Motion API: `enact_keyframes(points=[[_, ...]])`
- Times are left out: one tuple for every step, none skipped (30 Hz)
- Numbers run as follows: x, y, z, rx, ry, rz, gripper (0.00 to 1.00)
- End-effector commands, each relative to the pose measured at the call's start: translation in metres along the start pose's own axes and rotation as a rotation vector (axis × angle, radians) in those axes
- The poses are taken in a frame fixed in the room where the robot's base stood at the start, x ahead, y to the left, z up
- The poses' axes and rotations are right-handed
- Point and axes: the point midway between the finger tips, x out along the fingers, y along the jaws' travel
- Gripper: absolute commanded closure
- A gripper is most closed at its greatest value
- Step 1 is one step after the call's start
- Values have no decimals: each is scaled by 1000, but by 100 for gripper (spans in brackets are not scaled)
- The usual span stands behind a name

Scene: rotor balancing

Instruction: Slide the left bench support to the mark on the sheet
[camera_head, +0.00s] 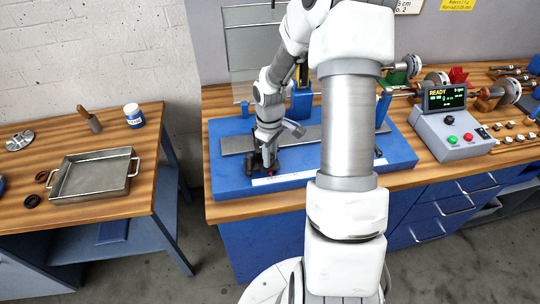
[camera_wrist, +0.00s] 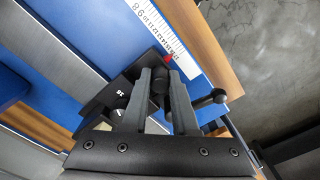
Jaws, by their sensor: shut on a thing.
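My gripper (camera_head: 268,162) points down at the front left of the blue bench bed (camera_head: 232,186). In the wrist view its two fingers (camera_wrist: 162,74) are closed around a black knob (camera_wrist: 159,84) on the left bench support's dark foot (camera_wrist: 112,94). A red pointer (camera_wrist: 168,57) on the foot meets the edge of the white scale (camera_wrist: 150,30). The scale strip also shows in the head view (camera_head: 292,177). A blue upright (camera_head: 301,103) stands behind my arm; its link to the foot is hidden. The sheet (camera_head: 408,5) on the wall is cut off, with "5 cm" and "o. 2" legible.
A grey control box (camera_head: 452,135) reading READY stands right of the bed. A black lever (camera_wrist: 212,100) sticks out beside my fingers.

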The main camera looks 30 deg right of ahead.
Motion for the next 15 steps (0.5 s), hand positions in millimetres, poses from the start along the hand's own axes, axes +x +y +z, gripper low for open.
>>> enact_keyframes(points=[[-1, 0, 0, 0, 1, 1, 100], [-1, 0, 0, 0, 1, 1, 100], [-1, 0, 0, 0, 1, 1, 100], [-1, 0, 0, 0, 1, 1, 100], [-1, 0, 0, 0, 1, 1, 100], [-1, 0, 0, 0, 1, 1, 100], [-1, 1, 0, 0, 1, 1, 100], [-1, 2, 1, 1, 1, 2, 100], [-1, 4, 3, 2, 1, 2, 100], [-2, 6, 5, 3, 1, 2, 100], [-2, 9, 8, 3, 1, 2, 100], [-2, 14, 12, 5, 0, 2, 100], [-2, 17, 16, 5, 0, 3, 100], [-2, 20, 19, 5, 0, 3, 100], [-2, 22, 21, 5, 0, 3, 100]])
